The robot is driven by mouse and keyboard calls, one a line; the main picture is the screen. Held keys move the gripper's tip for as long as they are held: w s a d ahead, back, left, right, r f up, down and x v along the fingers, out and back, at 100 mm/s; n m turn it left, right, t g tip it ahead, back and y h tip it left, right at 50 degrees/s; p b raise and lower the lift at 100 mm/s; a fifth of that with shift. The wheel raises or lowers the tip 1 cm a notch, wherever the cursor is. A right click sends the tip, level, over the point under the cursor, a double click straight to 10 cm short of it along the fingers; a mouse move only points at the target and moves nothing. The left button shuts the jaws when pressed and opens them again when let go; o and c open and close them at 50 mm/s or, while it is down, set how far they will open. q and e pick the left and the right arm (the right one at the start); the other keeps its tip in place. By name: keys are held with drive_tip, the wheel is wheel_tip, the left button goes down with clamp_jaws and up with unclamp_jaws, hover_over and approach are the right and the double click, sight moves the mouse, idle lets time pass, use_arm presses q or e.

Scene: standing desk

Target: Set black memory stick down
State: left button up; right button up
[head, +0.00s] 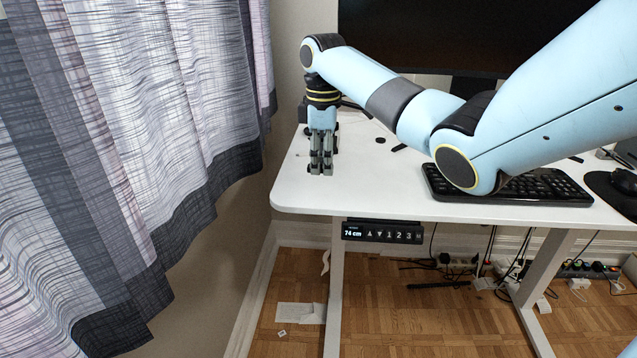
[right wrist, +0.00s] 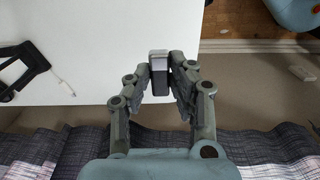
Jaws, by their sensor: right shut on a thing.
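My right gripper (head: 321,170) points straight down at the left end of the white desk (head: 300,190), with its fingertips at or just above the top. In the right wrist view its fingers (right wrist: 160,80) are shut on the black memory stick (right wrist: 158,84), a small dark block with a paler grey end. Whether the stick touches the desk cannot be told. In the head view the fingers hide the stick. My left gripper is not in view.
A black keyboard (head: 535,187) and a mouse (head: 624,181) lie to the right. A monitor (head: 450,35) stands behind. A black stand (right wrist: 22,70) and a white cable end (right wrist: 62,82) show in the wrist view. Curtains (head: 130,150) hang left of the desk; its front left corner is clear.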

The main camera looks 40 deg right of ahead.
sight(313, 192)
drive_tip(key=shift+w+a+f, duration=0.3)
drive_tip(key=shift+w+f, duration=0.1)
drive_tip(key=shift+w, duration=0.1)
drive_tip(key=shift+w+a+f, duration=0.3)
drive_tip(key=shift+w+f, duration=0.1)
drive_tip(key=shift+w, duration=0.1)
wheel_tip(313, 192, down, 4)
drive_tip(key=shift+r+b, duration=0.1)
drive_tip(key=shift+b, duration=0.7)
drive_tip(key=o, duration=0.7)
drive_tip(key=shift+o, duration=0.2)
wheel_tip(313, 192, up, 12)
drive_tip(key=p, duration=0.2)
drive_tip(key=shift+r+p, duration=0.1)
drive_tip(key=shift+p, duration=0.3)
